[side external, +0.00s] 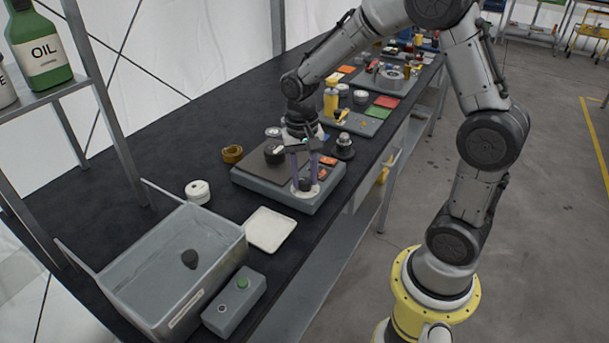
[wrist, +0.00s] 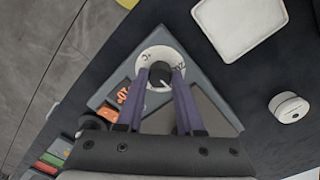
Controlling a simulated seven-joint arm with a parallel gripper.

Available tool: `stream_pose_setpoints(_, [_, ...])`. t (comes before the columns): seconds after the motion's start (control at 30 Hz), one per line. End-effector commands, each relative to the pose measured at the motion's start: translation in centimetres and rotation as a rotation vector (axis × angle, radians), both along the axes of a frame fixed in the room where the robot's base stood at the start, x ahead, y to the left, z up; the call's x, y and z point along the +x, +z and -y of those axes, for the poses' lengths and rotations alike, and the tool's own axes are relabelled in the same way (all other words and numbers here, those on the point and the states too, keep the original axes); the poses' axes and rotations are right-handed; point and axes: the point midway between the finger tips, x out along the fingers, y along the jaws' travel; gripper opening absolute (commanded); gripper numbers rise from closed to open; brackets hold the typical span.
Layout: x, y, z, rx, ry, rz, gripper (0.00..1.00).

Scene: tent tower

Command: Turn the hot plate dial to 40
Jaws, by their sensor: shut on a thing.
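The hot plate (side external: 290,196) is a grey box with a darker top, standing on the black bench. Its dial is a dark knob (wrist: 159,74) on a white numbered disc (wrist: 150,57), at the corner of the box in the wrist view. The knob has a light pointer line that points toward the lower right there. My gripper (side external: 305,184) reaches down over the dial, its purple fingers closed on either side of the knob. The fingers cover part of the disc, and I cannot read the dial's setting. Orange labels (wrist: 119,103) lie on the hot plate's face.
A white tray (side external: 270,229) and a large grey bin (side external: 170,240) with a dark object stand to the left. A box with a green button (side external: 235,300) is by the bench's front edge. A white round container (side external: 198,192) and a brown ring (side external: 232,154) stand behind. Several items crowd the far right.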

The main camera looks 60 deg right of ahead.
Motion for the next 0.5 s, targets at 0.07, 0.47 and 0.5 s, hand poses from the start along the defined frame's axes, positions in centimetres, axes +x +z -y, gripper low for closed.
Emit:
stream_pose_setpoints(0.07, [0.06, 0.17, 0.04, -0.001, -0.006, 0.004, 0.00])
stream_pose_setpoints(0.47, [0.07, 0.19, 0.04, -0.001, -0.007, 0.004, 0.43])
stream_pose_setpoints(0.5, [0.06, 0.17, 0.04, -0.001, -0.007, 0.004, 0.50])
